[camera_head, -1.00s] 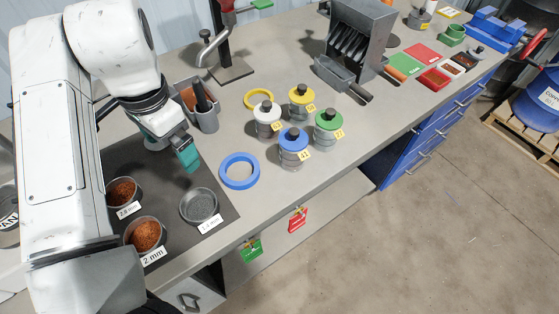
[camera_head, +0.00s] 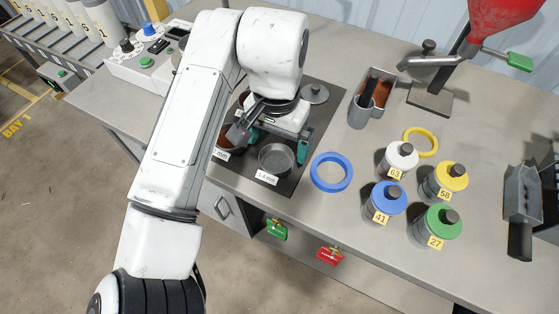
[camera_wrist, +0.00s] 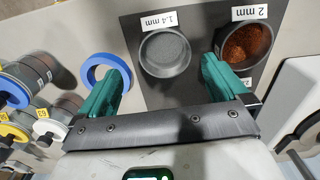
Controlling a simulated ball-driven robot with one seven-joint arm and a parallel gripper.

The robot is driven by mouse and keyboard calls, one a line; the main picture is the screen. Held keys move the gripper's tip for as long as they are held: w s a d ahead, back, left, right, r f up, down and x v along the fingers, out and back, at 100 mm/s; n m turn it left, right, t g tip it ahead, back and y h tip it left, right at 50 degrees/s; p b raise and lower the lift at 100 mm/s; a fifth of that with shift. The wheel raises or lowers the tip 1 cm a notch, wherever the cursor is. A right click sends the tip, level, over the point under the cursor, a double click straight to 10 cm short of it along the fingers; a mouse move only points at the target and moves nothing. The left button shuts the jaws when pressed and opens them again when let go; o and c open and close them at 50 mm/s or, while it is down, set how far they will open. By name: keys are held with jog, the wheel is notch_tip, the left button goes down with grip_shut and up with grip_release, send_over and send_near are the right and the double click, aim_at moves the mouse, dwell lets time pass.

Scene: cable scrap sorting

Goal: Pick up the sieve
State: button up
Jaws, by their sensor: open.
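The grey round sieve (camera_head: 277,160) labelled 1.4 mm looks empty and lies on the dark mat (camera_head: 318,130). The sieve also shows in the wrist view (camera_wrist: 165,53). A second sieve (camera_wrist: 243,45) labelled 2 mm holds copper-coloured granules; in the head view it is mostly hidden by my arm. My gripper (camera_head: 278,144) is open, with green fingers spread wide and nothing between them. In the wrist view my gripper (camera_wrist: 163,70) has the 1.4 mm sieve ahead between its fingers. I see no contact with it; the exact height gap is unclear.
A blue ring (camera_head: 331,172) lies close right of the mat. Several lidded jars, one blue (camera_head: 384,200), stand farther right, with a yellow ring (camera_head: 420,142) behind.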

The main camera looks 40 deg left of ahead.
aim_at(276, 164)
jog(key=shift+w+a+f+p, duration=0.1)
jog(key=shift+a+f+p, duration=0.1)
jog(key=shift+f, duration=1.3)
jog(key=shift+w+a+f+p, duration=0.1)
jog(key=shift+a+f, duration=0.1)
jog(key=shift+f, duration=1.3)
jog(key=c, duration=1.1)
jog(key=shift+r, duration=0.1)
